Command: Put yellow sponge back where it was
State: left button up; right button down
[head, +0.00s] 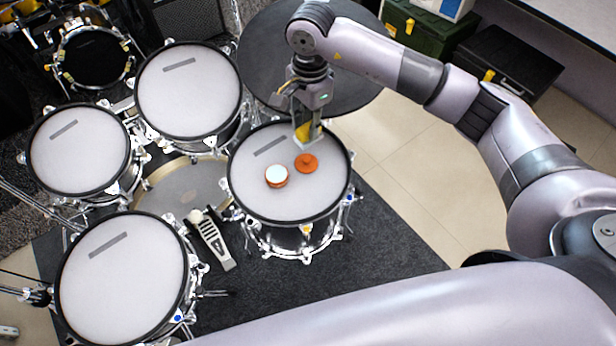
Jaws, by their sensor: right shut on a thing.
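The yellow sponge (303,131) is between the fingers of my right gripper (307,138), partly hidden by them. The gripper is shut on it and points down over the far right part of a white drum head (290,205). Just below the gripper in the picture, an orange disc (306,163) lies on that drum head. Left of it is a round thing with a white top and orange side (277,176). I cannot tell whether the sponge touches the drum. My left gripper is not in view.
Other drums stand to the left: upper (190,95), middle left (80,155) and lower left (120,285). A pedal (213,240) sits between them on a dark mat (370,245). A dark round surface (270,50) lies behind the gripper. Tiled floor (420,160) is clear at right.

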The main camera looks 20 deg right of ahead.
notch_tip(320, 180, down, 18)
jog(key=shift+f+p, duration=0.25)
jog(key=shift+p, duration=0.7)
jog(key=shift+f, duration=2.15)
jog(key=shift+f+b, duration=0.25)
jog(key=shift+b, duration=0.05)
jog(key=c, duration=1.3)
grip_release()
jog(key=shift+r, duration=0.1)
jog(key=shift+c, duration=0.2)
jog(key=shift+r, duration=0.1)
